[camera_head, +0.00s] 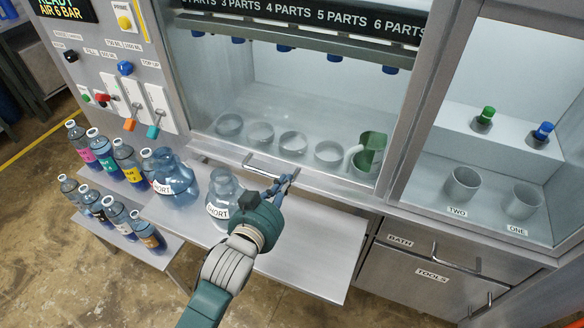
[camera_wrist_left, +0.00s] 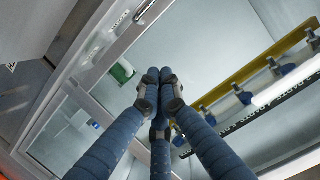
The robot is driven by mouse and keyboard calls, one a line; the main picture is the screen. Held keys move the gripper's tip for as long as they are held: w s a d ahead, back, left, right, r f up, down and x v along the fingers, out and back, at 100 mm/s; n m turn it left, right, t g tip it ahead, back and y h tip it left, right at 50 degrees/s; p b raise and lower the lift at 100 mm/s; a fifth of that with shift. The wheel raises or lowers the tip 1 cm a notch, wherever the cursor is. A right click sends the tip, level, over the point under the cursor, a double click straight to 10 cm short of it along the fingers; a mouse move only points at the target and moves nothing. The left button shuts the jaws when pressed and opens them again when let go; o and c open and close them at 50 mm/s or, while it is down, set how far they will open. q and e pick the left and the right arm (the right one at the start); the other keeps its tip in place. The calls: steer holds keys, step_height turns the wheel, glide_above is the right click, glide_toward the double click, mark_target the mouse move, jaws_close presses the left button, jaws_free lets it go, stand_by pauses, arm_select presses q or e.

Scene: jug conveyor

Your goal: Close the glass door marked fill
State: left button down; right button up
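The large glass door (camera_head: 285,100) is in the middle of the head view, in front of a bay with round holders and blue nozzles. I cannot read a fill mark on it. Its metal handle (camera_head: 262,163) runs along the bottom edge. A handle (camera_wrist_left: 146,11) also shows at the top of the left wrist view. My left gripper (camera_head: 286,182) is at the right end of the handle in the head view. In the left wrist view its fingertips (camera_wrist_left: 162,77) are together with nothing visible between them, apart from the handle. My right gripper is out of view.
Two clear jugs marked SHORT (camera_head: 176,184) (camera_head: 220,204) stand on the shelf (camera_head: 310,245) below the door. Several small bottles (camera_head: 104,150) stand at left. A green jug (camera_head: 369,152) is inside the bay. A second glass cabinet (camera_head: 505,110) is at right, above drawers (camera_head: 432,262).

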arm_select(q)
steer(key=p+x, duration=0.2)
steer(key=x, duration=0.7)
steer(key=shift+w+a+f, duration=0.1)
steer(key=shift+a+f, duration=0.05)
steer(key=shift+f, duration=0.45)
steer(key=shift+a+f, duration=0.1)
steer(key=shift+f, duration=0.55)
steer(key=shift+a+f+p, duration=0.2)
steer(key=shift+f+p, duration=0.1)
steer(key=shift+f, duration=0.45)
steer(key=shift+f, duration=0.1)
step_height(320, 180, down, 5)
steer(key=b, duration=0.3)
steer(key=shift+f+b, duration=0.2)
steer(key=shift+b, duration=0.15)
